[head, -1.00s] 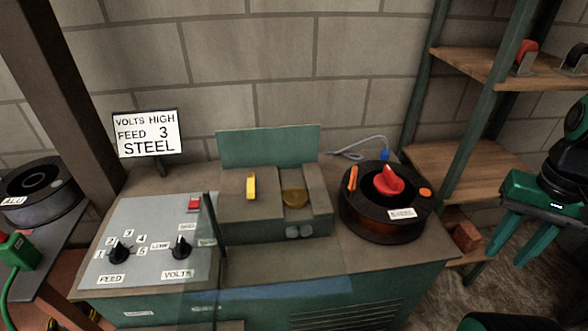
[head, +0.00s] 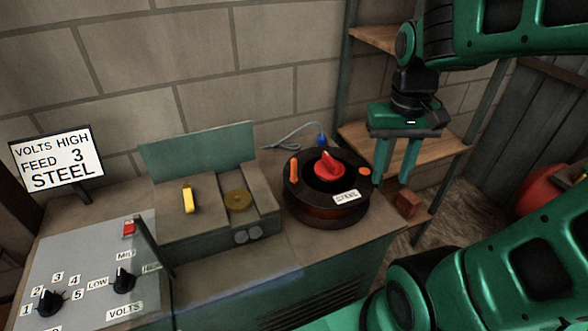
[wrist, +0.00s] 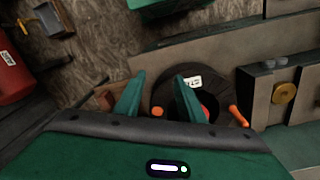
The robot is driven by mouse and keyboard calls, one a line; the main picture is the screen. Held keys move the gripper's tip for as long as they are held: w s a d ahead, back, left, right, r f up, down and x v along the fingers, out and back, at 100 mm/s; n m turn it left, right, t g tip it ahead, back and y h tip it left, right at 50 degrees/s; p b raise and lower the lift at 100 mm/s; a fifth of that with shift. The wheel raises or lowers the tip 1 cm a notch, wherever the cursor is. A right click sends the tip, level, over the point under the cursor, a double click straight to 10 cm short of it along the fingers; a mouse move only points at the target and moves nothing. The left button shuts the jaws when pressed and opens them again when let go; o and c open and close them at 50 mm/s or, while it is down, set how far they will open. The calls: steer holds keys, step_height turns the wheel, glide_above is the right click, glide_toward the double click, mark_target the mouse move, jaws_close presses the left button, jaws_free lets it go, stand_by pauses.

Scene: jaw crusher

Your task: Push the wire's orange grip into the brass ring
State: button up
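The dark wire spool (head: 325,215) lies flat on the machine top, with a red knob (head: 329,166) at its hub. An elongated orange grip (head: 293,172) stands on its left rim, and a smaller orange piece (head: 365,172) is on its right rim. The brass ring (head: 238,200) sits in the feed block left of the spool; it also shows in the wrist view (wrist: 284,92). My gripper (head: 391,182) points down just right of the spool. It is open and empty, its fingers apart. In the wrist view, its right finger covers part of the spool.
A yellow lever (head: 189,199) stands on the block left of the brass ring. The control panel (head: 85,262) is at the left, below a sign (head: 56,159) reading VOLTS HIGH, FEED 3, STEEL. A blue-tipped cable (head: 321,140) lies behind the spool. Wooden shelves (head: 435,152) stand behind my gripper.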

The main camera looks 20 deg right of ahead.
steer(key=w+a+r+n, duration=0.1)
steer(key=w+a+n, duration=0.1)
steer(key=w+a, duration=0.5)
steer(key=n, duration=0.3)
glide_above(294, 178)
steer(key=shift+w+r, duration=0.25)
steer(key=shift+w, duration=0.2)
steer(key=shift+d+f, duration=0.1)
steer(key=shift+f, duration=4.45)
jaws_close()
steer(key=shift+r, duration=0.15)
